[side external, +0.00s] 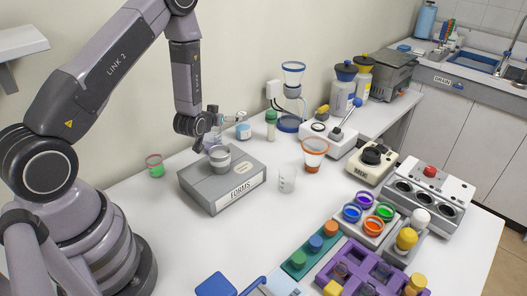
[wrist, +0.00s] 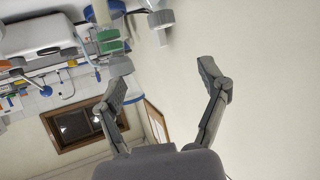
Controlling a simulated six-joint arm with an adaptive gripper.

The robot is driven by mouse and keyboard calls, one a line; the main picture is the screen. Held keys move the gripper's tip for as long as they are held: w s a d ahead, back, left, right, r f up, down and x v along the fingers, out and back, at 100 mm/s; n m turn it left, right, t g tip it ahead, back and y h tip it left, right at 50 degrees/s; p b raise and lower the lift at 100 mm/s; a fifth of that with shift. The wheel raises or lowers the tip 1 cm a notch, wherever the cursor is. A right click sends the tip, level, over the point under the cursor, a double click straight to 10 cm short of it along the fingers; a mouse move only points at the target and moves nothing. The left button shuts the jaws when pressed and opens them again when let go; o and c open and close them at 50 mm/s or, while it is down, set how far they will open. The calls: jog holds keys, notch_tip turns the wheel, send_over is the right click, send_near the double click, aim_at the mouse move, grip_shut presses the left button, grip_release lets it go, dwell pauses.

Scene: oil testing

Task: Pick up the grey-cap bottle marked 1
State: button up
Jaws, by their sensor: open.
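A short jar with a grey cap (side external: 219,153) stands on top of the grey box labelled FORMS (side external: 224,186) in the side view. I cannot read any number on it. My gripper (side external: 226,120) is above and behind this jar, apart from it, and points roughly sideways over the table. In the wrist view my gripper (wrist: 166,82) has its two fingers spread wide with nothing between them.
A green-capped tube (side external: 271,124) and a blue-topped jar (side external: 243,131) stand behind the box. A clear beaker (side external: 287,178) and an orange-rimmed cup (side external: 314,152) are to its right. A green-filled cup (side external: 155,165) is to its left. The wall runs close behind.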

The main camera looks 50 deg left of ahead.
aim_at(242, 113)
jog(key=x, duration=0.9)
jog(key=shift+s+a+f, duration=0.15)
jog(key=shift+s+f, duration=0.05)
jog(key=x, duration=0.5)
jog(key=shift+s+f, duration=0.1)
jog(key=shift+f, duration=0.05)
jog(key=shift+c, duration=0.2)
jog(key=c, duration=1.3)
